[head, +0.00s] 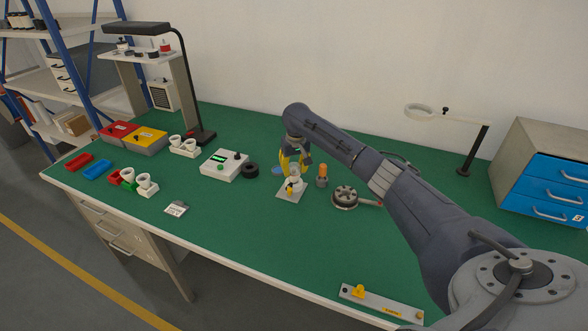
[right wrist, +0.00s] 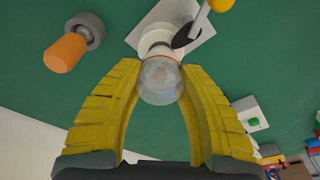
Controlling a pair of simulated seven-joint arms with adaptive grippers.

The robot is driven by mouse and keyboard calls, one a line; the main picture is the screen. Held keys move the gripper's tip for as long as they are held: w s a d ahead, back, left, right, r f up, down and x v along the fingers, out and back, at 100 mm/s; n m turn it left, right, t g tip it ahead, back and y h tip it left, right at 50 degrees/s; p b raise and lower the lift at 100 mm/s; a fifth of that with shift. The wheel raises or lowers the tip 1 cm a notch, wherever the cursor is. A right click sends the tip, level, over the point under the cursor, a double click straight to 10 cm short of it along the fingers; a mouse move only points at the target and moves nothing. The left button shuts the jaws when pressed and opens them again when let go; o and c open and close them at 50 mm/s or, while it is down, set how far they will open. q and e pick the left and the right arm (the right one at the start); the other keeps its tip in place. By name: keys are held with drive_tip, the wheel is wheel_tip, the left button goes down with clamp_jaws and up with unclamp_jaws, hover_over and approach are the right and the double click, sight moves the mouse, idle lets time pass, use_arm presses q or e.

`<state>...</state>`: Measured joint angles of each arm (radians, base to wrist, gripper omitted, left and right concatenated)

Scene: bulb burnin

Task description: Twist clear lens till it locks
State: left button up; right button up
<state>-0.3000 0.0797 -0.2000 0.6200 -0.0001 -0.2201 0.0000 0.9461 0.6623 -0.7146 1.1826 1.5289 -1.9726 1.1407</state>
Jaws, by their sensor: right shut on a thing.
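The clear lens (right wrist: 160,84) is a see-through dome between the two yellow fingers of my right gripper (right wrist: 159,78). It sits at the top of a white holder (head: 294,184) on a pale base plate (head: 286,195), which also shows in the right wrist view (right wrist: 199,44). In the head view my right gripper (head: 295,163) reaches down over the holder from above and is shut on the lens. The fingers hide part of the lens there. I cannot tell how far the lens is turned. My left gripper is not in view.
An orange-topped grey item (head: 322,176) and a round metal part (head: 344,196) stand right of the holder. A black ring (head: 250,170) and a white control box (head: 224,164) are to the left. The green bench top (head: 250,240) in front is mostly clear.

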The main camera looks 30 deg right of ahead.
sight(295, 168)
drive_tip(key=shift+a, duration=0.1)
drive_tip(key=shift+m, duration=0.8)
drive_tip(key=o, duration=1.2)
drive_tip(key=shift+c, duration=0.2)
drive_tip(key=shift+r, duration=0.1)
wheel_tip(295, 168, up, 12)
drive_tip(key=s, duration=0.1)
drive_tip(key=shift+s+a+f, duration=0.2)
drive_tip(key=shift+s+a, duration=0.1)
